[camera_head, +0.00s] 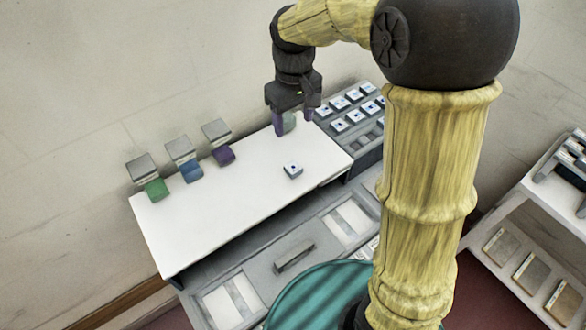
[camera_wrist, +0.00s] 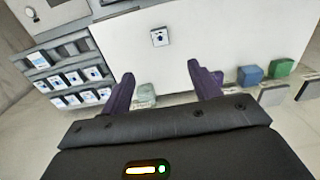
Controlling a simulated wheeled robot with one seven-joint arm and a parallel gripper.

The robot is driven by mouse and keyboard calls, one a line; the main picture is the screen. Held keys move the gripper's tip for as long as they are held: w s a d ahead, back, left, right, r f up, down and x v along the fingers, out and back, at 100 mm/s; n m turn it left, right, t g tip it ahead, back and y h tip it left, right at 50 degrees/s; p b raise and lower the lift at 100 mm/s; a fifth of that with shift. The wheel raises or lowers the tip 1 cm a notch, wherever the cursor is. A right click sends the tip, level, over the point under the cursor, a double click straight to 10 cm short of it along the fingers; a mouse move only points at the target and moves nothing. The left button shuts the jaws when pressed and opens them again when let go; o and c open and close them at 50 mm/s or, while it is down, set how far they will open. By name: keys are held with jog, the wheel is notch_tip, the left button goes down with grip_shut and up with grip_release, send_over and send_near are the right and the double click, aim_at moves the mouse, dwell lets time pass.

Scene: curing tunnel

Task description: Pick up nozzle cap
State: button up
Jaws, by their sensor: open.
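My gripper (camera_head: 295,122) is open and points down over the back right part of the white table (camera_head: 235,200). A pale grey-green piece (camera_head: 288,121) shows between or just behind its purple fingers. In the wrist view my gripper (camera_wrist: 161,72) has its fingers spread, and the pale piece (camera_wrist: 145,94) shows between them, nearer the left finger. I cannot tell whether the fingers touch it. A small light square piece with a dark centre (camera_head: 293,170) lies alone on the table, also in the wrist view (camera_wrist: 159,37). I cannot tell which of these is the nozzle cap.
Green (camera_head: 156,189), blue (camera_head: 191,171) and purple (camera_head: 223,155) blocks stand along the table's back edge, each with a grey plate behind. A grey rack (camera_head: 362,160) of several similar square pieces adjoins the right end. The table's middle and front are mostly clear.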

jog(key=p, duration=0.2)
send_over(293, 167)
notch_tip(293, 167, down, 11)
jog(key=shift+s+d, duration=0.1)
jog(key=shift+s, duration=0.05)
jog(key=shift+f, duration=0.25)
jog(key=shift+w+f+p, duration=0.2)
jog(key=shift+f+p, duration=0.85)
jog(key=shift+f, duration=1.55)
jog(key=c, duration=1.1)
